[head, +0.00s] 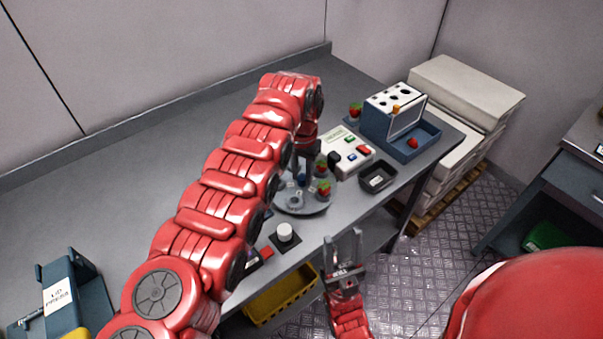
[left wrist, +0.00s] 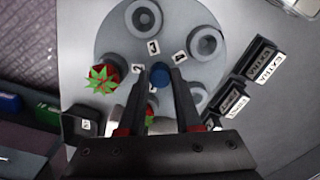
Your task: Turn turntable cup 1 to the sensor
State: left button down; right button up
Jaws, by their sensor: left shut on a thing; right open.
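The round grey turntable (head: 312,210) sits on the bench, with small cups and number tags on it. In the left wrist view the turntable (left wrist: 120,42) shows tags 2, 3 and 4. One strawberry (left wrist: 103,75) sits at its left edge; another red fruit is partly hidden behind my gripper. The blue knob (left wrist: 158,75) stands at its middle. My left gripper (left wrist: 160,82) is shut on the blue knob from above; it also shows in the head view (head: 302,178). I cannot make out cup 1's tag or surely identify the sensor. My right gripper (head: 345,245) is open and empty before the bench.
A control box with coloured buttons (head: 347,153), a black tray (head: 378,177) and a blue rack (head: 388,125) stand right of the turntable. A white cylinder on a dark base (head: 285,233) stands in front. A yellow bin (head: 282,303) is below. The back bench is clear.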

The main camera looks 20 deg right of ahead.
aim_at(303, 177)
pick_arm(q)
jog(key=c, duration=0.6)
grip_release()
jog(key=shift+r, duration=0.1)
jog(key=shift+r, duration=0.2)
notch_tip(303, 177, up, 5)
jog(key=shift+d+f, duration=0.15)
notch_tip(303, 177, up, 12)
jog(key=p, duration=1.1)
jog(key=shift+a, duration=0.2)
